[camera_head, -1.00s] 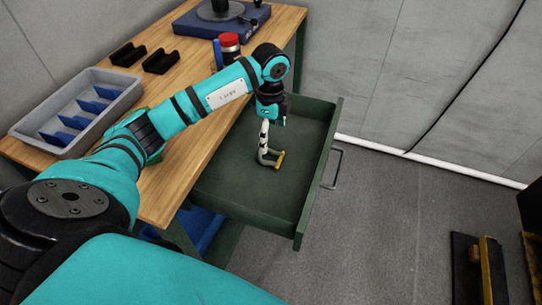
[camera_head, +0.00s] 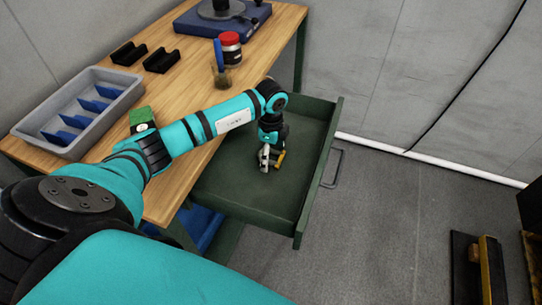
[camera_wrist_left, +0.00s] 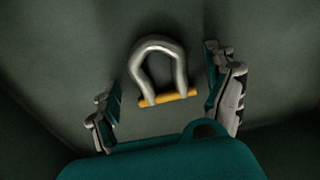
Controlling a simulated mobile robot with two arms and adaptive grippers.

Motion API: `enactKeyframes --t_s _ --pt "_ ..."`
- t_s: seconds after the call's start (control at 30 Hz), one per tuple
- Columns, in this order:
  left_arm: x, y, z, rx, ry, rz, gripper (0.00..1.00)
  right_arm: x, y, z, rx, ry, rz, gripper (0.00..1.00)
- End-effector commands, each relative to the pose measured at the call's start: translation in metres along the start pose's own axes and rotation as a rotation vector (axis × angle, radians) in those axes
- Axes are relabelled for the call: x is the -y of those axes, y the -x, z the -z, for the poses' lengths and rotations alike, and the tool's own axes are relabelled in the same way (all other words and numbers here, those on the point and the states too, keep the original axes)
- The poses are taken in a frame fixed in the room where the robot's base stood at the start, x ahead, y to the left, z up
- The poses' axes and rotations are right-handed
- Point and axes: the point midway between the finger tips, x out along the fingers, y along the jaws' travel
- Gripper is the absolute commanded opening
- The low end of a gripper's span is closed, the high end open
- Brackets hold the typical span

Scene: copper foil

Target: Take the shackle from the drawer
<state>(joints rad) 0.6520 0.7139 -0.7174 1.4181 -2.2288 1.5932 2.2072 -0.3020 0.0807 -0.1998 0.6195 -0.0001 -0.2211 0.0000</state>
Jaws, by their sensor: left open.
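The shackle is a silver bow with a yellow pin. In the left wrist view the shackle (camera_wrist_left: 158,68) lies on the drawer floor, between the two fingers and a little ahead of them. In the head view the shackle (camera_head: 279,161) is partly hidden by the gripper. My left gripper (camera_head: 267,160) points down inside the drawer, low over the shackle; its fingers (camera_wrist_left: 168,95) are open and hold nothing. The green drawer (camera_head: 230,190) is pulled out from under the wooden table. My right gripper does not show.
The drawer walls stand around the gripper, with a handle (camera_head: 333,168) on the front. On the wooden table (camera_head: 185,85) are a grey divided bin (camera_head: 62,148), black holders (camera_head: 161,61), a red-lidded jar (camera_head: 230,49), a small cup (camera_head: 221,77) and a green block (camera_head: 142,119).

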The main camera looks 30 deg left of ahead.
Motion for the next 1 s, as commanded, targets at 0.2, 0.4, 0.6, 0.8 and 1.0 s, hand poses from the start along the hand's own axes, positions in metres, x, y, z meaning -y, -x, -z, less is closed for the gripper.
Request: enactKeyframes --t_s 0.2,0.4,0.6,0.8,1.0 --pt "0.000 0.001 0.000 0.000 0.000 0.000 0.62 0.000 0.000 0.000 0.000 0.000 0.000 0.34" --pt "0.000 0.001 0.000 0.000 0.000 0.000 0.36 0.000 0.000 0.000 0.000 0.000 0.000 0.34" --pt "0.001 0.001 0.000 -0.001 0.000 0.001 0.16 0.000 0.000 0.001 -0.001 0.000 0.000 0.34" --pt "0.001 0.002 0.000 -0.001 0.000 0.001 0.16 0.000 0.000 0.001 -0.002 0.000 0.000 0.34" --pt "0.001 0.013 0.000 -0.001 -0.001 0.003 0.16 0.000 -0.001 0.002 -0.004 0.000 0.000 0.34"
